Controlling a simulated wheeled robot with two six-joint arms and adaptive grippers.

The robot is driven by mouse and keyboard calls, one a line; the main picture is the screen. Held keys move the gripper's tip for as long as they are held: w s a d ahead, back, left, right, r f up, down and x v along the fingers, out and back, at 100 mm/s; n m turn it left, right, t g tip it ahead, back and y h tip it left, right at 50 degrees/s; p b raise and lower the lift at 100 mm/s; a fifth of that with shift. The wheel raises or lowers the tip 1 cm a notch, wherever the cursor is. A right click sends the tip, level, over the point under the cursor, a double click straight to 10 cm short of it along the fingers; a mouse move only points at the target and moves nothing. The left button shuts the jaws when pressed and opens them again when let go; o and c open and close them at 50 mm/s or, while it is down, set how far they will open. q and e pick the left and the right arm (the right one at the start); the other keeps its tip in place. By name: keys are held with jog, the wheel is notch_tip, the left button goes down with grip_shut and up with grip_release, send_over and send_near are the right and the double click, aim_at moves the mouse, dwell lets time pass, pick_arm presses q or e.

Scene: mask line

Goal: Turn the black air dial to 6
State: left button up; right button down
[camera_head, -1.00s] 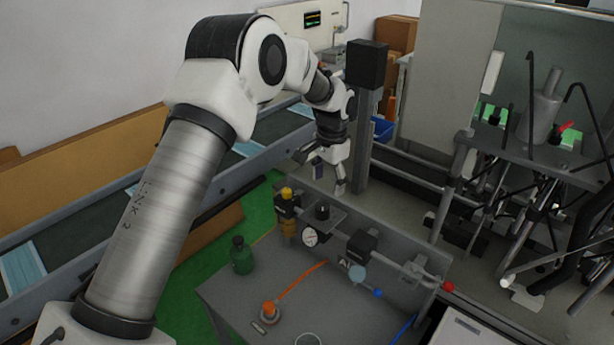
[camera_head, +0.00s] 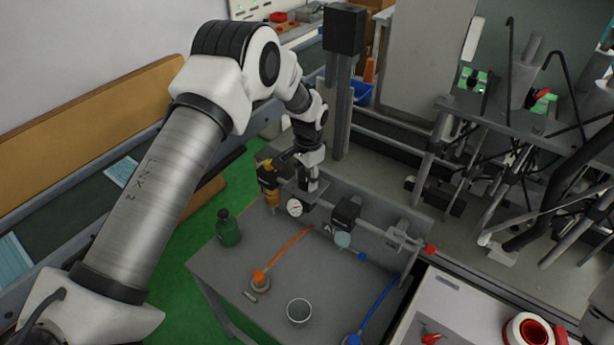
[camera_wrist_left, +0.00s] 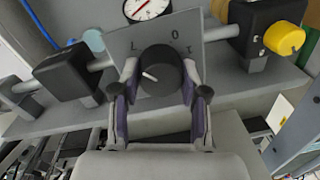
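The mark points to the left in the left wrist view. My left gripper (camera_wrist_left: 160,82) has one finger on each side of the dial, closed in close against its sides. In the head view my left gripper (camera_head: 308,185) reaches down over the plate and hides the dial. My right gripper is in neither view.
A white gauge (camera_head: 294,208) and a yellow-topped fitting (camera_head: 268,178) sit beside the dial, with a black block (camera_head: 346,211) on the other side. A dark post (camera_head: 342,110) rises behind.

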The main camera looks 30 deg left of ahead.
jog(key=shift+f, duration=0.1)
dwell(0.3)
pick_arm(q)
jog(key=n+b, duration=0.1)
jog(key=n, duration=0.2)
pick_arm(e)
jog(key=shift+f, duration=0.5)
pick_arm(q)
jog(key=shift+w+a+r+n+b, duration=0.1)
jog(key=shift+n+b, duration=0.4)
jog(key=shift+n, duration=1.9)
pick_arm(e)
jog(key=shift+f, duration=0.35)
pick_arm(q)
jog(key=o, duration=1.1)
jog(key=shift+o, duration=0.2)
